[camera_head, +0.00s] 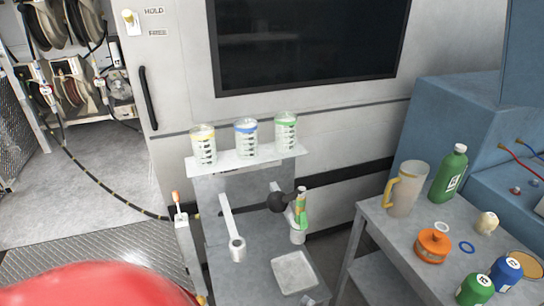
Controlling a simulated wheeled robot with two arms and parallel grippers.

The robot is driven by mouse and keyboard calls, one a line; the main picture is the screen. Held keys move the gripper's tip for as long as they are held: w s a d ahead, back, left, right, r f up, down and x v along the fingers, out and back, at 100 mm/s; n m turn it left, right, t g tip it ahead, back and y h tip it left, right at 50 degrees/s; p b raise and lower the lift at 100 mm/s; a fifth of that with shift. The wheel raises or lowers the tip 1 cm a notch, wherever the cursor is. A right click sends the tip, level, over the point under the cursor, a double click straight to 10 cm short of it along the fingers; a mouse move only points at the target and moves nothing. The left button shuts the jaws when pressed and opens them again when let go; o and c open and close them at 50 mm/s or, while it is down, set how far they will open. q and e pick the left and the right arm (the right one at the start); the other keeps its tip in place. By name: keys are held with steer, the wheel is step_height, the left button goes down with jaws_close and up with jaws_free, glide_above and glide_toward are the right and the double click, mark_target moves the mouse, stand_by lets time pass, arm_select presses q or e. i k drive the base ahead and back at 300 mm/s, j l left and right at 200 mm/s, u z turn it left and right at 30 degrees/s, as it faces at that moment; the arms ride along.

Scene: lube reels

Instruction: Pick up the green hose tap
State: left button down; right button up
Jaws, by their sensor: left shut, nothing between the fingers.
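The green hose tap (301,212) stands roughly upright on the grey stand, right of a black ball (280,203). It has a green body with a pale part below. A large red rounded shape fills the lower left corner, close to the camera, where my left arm comes in. My left gripper (95,285) is shut and empty there, well apart from the tap; its fingertips cannot be made out. My right gripper is not in view.
Three measuring cups with yellow (203,144), blue (246,138) and green (286,132) bands stand on a shelf above the tap. A thin post (186,250) stands left of the stand.

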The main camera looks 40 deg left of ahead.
mark_target(300, 202)
steer(key=i+l+u, duration=0.2)
steer(key=u, duration=0.3)
steer(key=i+l+u, duration=0.55)
steer(key=l+u, duration=0.25)
steer(key=u, duration=0.15)
steer(key=i+l+u, duration=0.1)
steer(key=l+u, duration=0.4)
